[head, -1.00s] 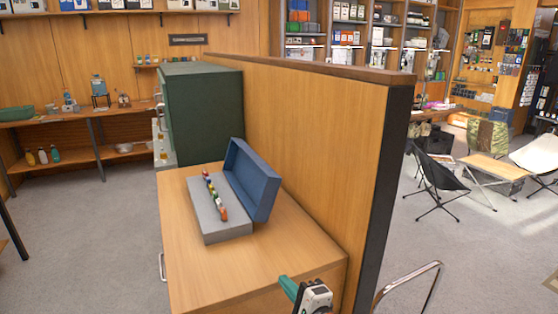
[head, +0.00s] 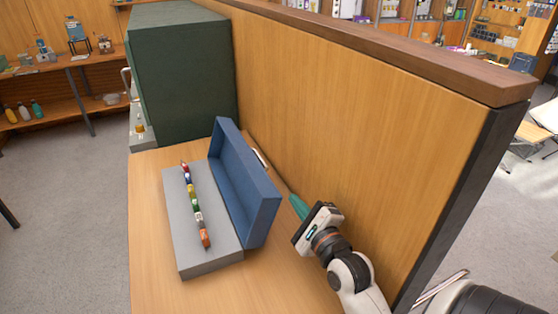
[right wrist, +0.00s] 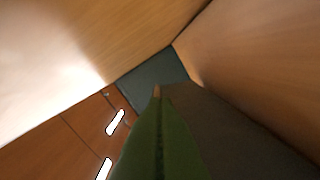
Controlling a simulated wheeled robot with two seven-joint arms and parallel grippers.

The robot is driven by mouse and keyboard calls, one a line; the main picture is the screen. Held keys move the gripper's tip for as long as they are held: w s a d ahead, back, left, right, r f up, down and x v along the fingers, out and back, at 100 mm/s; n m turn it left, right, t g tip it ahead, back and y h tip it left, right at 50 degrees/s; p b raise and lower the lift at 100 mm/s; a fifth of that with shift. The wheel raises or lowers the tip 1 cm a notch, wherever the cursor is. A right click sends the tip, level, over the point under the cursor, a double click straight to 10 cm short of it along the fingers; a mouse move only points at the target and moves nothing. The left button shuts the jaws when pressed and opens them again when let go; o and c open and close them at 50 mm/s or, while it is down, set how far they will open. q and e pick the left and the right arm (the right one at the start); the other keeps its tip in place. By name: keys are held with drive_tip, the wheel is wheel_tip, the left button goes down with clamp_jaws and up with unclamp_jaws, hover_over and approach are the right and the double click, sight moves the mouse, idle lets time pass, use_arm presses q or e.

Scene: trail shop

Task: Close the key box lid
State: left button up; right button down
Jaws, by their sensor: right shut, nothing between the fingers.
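The key box has a long grey base (head: 215,258) on the wooden cabinet top, with a row of small coloured pieces (head: 194,205) along it. Its blue lid (head: 246,185) stands open on the right side of the base, leaning a little back. My right gripper (head: 298,207) is behind the lid, between it and the wooden partition. Its green fingers are shut and empty, and the lid's edge is close to them; I cannot tell if they touch. The green fingers also show in the right wrist view (right wrist: 158,130). My left gripper is out of view.
The wooden partition (head: 350,90) rises close on the right of my arm. A dark green cabinet (head: 185,85) stands behind the box. The cabinet top (head: 148,230) is clear left of the box. A small pale strip (head: 260,158) shows behind the lid.

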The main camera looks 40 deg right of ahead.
drive_tip(key=p+x, duration=0.3)
drive_tip(key=x, duration=0.6)
drive_tip(key=shift+w+r+p, duration=0.2)
drive_tip(key=shift+r+p, duration=0.1)
drive_tip(key=shift+p, duration=0.1)
drive_tip(key=shift+a, duration=0.2)
drive_tip(key=shift+w+d, duration=0.1)
